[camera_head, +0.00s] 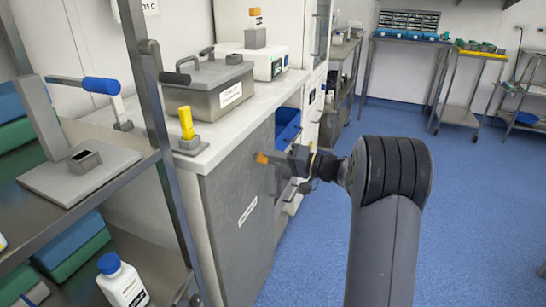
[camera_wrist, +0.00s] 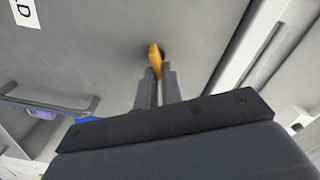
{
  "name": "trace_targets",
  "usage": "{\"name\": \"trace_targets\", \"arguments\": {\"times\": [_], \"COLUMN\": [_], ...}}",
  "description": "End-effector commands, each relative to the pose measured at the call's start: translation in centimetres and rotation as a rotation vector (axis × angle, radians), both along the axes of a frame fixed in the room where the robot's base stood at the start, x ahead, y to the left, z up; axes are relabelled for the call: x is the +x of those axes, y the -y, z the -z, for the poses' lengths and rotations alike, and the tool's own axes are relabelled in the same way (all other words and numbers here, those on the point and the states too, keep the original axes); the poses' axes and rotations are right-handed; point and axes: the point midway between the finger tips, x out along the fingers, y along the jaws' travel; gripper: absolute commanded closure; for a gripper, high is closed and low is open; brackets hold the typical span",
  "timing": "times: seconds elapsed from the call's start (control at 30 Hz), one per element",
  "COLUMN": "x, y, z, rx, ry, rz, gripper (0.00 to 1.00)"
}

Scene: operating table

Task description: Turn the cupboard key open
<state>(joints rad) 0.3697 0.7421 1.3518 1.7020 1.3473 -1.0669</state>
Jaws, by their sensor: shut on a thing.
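The cupboard (camera_head: 238,215) is a grey unit under a pale worktop, with a white label on its door. An orange-yellow key (camera_wrist: 155,58) stands out from the grey cupboard face in the wrist view. In the head view my gripper (camera_head: 284,160) reaches in from the right. The keyhole itself is hidden behind the key.
A metal box with a lid (camera_head: 215,88) and a yellow-handled item (camera_head: 187,128) stand on the worktop above. A metal shelf (camera_head: 130,187) with a white bottle (camera_head: 122,283) is at left. A blue bin (camera_head: 287,127) sits beyond the cupboard.

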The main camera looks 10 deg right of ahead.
Motion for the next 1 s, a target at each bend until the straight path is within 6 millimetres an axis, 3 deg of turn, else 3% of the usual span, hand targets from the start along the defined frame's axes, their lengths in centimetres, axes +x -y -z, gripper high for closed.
{"name": "trace_targets", "arguments": {"times": [0.5,1.0], "x": [0.14,0.14], "y": [0.14,0.14], "z": [0.41,0.72], "rx": [0.244,0.321], "ry": [-0.335,-0.441], "rz": [0.001,0.001], "gripper": [1.00,1.00]}}
